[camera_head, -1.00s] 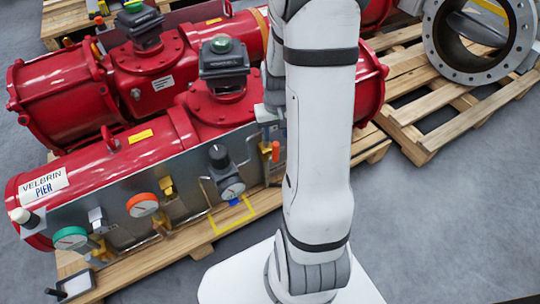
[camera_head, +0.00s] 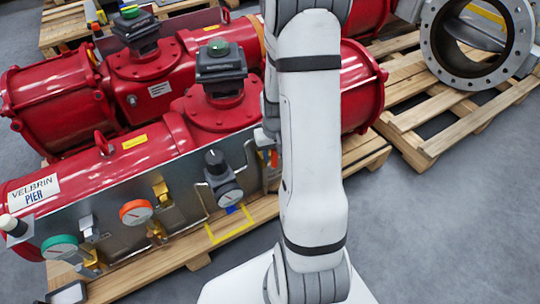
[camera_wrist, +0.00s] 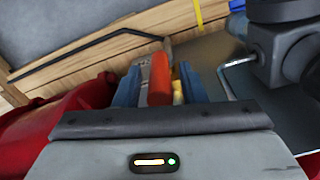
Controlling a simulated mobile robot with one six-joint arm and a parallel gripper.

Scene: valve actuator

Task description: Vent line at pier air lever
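The red PIER actuator (camera_head: 110,165) lies on a wooden pallet, with a grey panel (camera_head: 185,185) of gauges and valves along its front. A small orange-red lever handle (camera_head: 274,158) shows at the panel's right end, partly hidden by my arm. In the wrist view, the orange-red handle (camera_wrist: 160,78) stands between the two blue fingers of my gripper (camera_wrist: 160,88). The fingers are apart, with a gap and a yellow part visible right of the handle. Whether either finger touches the handle I cannot tell. My arm hides the gripper in the head view.
A dark regulator with a gauge (camera_head: 222,178) is left of the lever; its grey body (camera_wrist: 285,50) is close to the right finger in the wrist view. Orange (camera_head: 136,212) and green (camera_head: 60,246) gauges are further left. A flanged valve (camera_head: 478,45) sits on another pallet. Floor at right is clear.

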